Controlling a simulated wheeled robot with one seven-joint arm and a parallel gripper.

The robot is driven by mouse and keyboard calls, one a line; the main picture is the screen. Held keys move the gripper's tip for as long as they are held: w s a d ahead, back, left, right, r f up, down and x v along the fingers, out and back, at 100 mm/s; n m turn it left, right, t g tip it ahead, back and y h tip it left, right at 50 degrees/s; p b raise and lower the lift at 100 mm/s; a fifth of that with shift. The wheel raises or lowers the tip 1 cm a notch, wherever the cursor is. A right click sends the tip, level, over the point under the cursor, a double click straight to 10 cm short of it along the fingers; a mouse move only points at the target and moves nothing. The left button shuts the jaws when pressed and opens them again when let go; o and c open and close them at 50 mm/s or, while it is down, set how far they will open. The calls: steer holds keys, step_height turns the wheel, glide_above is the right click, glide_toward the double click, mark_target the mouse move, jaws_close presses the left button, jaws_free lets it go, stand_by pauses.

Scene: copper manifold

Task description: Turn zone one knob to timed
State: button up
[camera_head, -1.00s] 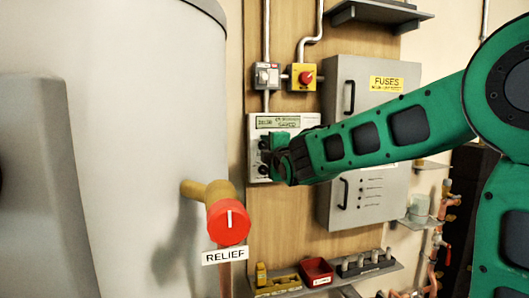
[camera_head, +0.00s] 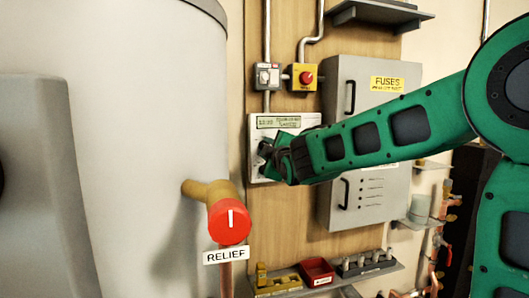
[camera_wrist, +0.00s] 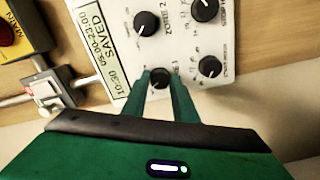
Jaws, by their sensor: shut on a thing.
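A white control panel (camera_head: 309,122) with a display (camera_head: 278,122) hangs on the wooden board. My gripper (camera_head: 266,152) is at its left side and hides part of its face. In the wrist view, the fingers of my gripper (camera_wrist: 160,80) are shut on a small black knob (camera_wrist: 160,75), the one nearest the display's "10:30" end. I take it for the zone one knob; its own label and pointer are not readable. A larger knob (camera_wrist: 146,23) beside "ZONE 2" and two other black knobs (camera_wrist: 205,9) (camera_wrist: 209,67) are untouched.
A grey switch (camera_head: 267,75) and a yellow box with a red button (camera_head: 304,78) sit just above the panel. A grey fuse cabinet (camera_head: 385,75) is close on the right. A red relief knob (camera_head: 229,222) juts out at lower left.

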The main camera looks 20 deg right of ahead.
steer(key=shift+f+m, duration=0.15)
steer(key=shift+m, duration=0.9)
steer(key=shift+f+m, duration=0.15)
steer(key=shift+m, duration=0.9)
steer(key=o, duration=1)
steer(key=shift+r, duration=0.1)
steer(key=s, duration=1)
steer(key=shift+s, duration=0.35)
